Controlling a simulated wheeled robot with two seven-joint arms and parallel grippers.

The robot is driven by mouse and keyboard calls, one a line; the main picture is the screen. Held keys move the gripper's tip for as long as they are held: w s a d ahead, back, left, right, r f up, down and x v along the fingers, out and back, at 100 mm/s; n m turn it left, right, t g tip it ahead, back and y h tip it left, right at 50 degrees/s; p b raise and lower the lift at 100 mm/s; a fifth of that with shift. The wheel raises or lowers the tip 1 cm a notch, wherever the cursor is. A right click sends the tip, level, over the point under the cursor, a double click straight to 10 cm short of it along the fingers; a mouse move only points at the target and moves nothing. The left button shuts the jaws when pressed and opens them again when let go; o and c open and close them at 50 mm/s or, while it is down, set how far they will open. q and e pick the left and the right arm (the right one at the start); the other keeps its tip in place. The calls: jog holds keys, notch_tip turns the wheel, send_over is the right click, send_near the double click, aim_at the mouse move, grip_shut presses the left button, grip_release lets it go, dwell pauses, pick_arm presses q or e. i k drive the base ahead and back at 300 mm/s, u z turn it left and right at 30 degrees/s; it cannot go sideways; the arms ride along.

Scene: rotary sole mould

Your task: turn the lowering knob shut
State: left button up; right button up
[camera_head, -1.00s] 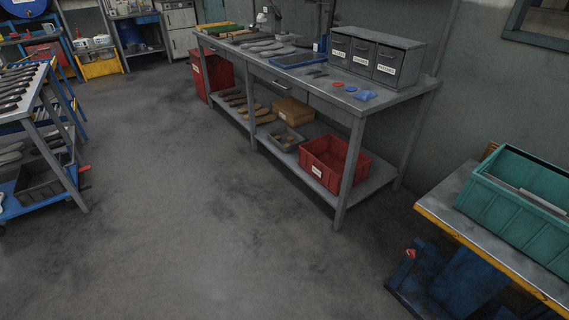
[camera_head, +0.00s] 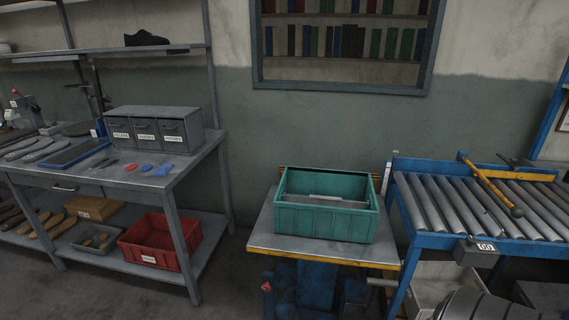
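A small red part, possibly the lowering knob (camera_head: 267,287), shows low at the left side of the lift table (camera_head: 262,238). It is too small to tell how it is turned. The lift table has a grey top with a yellow edge and a dark blue frame below. A teal crate (camera_head: 324,223) stands on its top with a grey piece inside. Neither of my grippers is in view.
A grey workbench (camera_head: 180,180) with a drawer cabinet (camera_head: 155,132) stands at the left, a red bin (camera_head: 160,262) on its lower shelf. A blue-framed roller conveyor (camera_head: 430,241) stands close at the lift table's right. Some floor shows between workbench and lift table.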

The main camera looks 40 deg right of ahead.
aim_at(265, 287)
jog(key=z, duration=1.15)
